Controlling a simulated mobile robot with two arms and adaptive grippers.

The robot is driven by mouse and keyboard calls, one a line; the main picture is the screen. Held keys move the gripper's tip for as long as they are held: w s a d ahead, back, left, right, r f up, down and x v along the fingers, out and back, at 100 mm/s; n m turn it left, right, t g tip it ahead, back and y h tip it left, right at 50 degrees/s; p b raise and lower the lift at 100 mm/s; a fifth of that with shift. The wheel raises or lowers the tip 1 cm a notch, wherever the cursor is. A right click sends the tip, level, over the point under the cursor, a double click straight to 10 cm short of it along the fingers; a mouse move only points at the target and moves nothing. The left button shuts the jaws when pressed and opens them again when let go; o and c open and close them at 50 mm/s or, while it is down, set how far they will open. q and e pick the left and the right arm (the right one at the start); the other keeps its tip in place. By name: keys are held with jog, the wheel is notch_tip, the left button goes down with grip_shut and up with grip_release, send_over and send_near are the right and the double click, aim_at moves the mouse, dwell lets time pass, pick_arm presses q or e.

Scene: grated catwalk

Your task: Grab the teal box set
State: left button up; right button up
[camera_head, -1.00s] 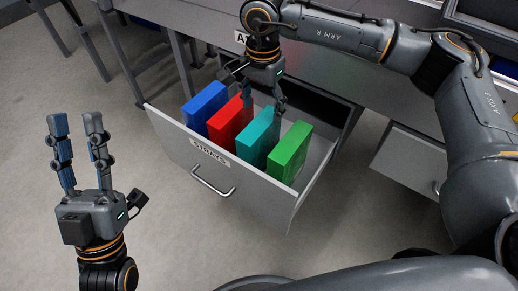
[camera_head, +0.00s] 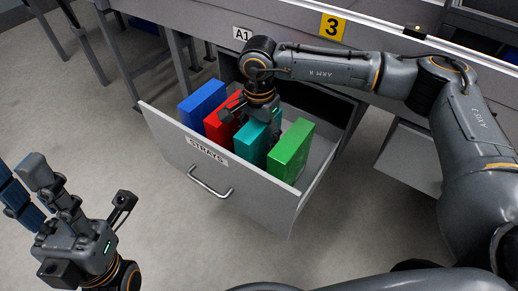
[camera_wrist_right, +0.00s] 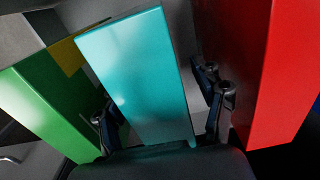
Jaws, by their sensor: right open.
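The teal box set (camera_head: 255,147) stands upright in the open drawer (camera_head: 252,195), between the red and green ones. My right gripper (camera_head: 258,118) is down over its top from above, and its fingertips are partly hidden in the head view. In the right wrist view, the teal box set (camera_wrist_right: 135,75) lies between the two spread fingers of the right gripper (camera_wrist_right: 158,90). Gaps show beside the fingers, and I see no clear grip on it. My left gripper (camera_head: 18,172) is at the far left, outside the drawer, its fingers apart and empty.
A red box (camera_head: 221,123) and a blue box (camera_head: 203,102) stand left of the teal one, a green box (camera_head: 291,152) right of it. The red and green boxes leave narrow room for the fingers. A grey bench (camera_head: 385,55) stands behind the drawer.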

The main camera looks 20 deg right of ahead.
jog(key=shift+r, duration=0.1)
grip_shut()
